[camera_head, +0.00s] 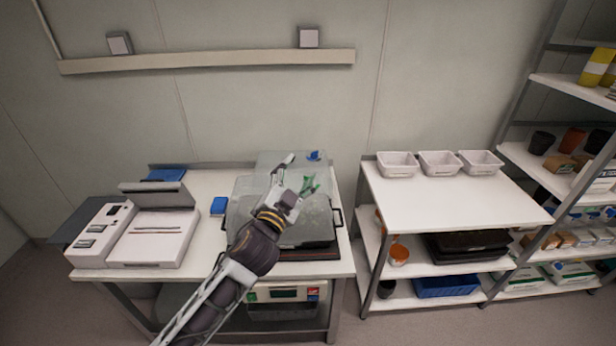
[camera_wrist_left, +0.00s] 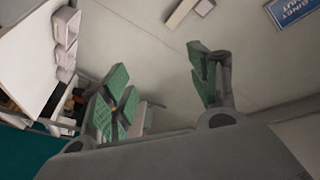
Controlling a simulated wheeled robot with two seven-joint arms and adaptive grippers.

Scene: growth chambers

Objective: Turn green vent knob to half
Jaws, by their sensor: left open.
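My left gripper (camera_head: 301,169) is open above the translucent domed lid (camera_head: 248,187) on the left bench. Its two fingers are spread, with green faces on their inner sides; they also show in the left wrist view (camera_wrist_left: 160,70), with nothing held between them. I cannot make out a green vent knob apart from these green finger faces; the gripper and forearm hide part of the lid. A small blue knob (camera_head: 314,155) sits on top of a second translucent cover (camera_head: 265,160) just behind the gripper. My right gripper is not in view.
White instruments (camera_head: 155,240) and a small blue box (camera_head: 218,206) stand left of the lid. A white shelf table (camera_head: 450,205) with three white bins (camera_head: 439,163) stands to the right, across a gap. A wall rail (camera_head: 210,61) runs behind.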

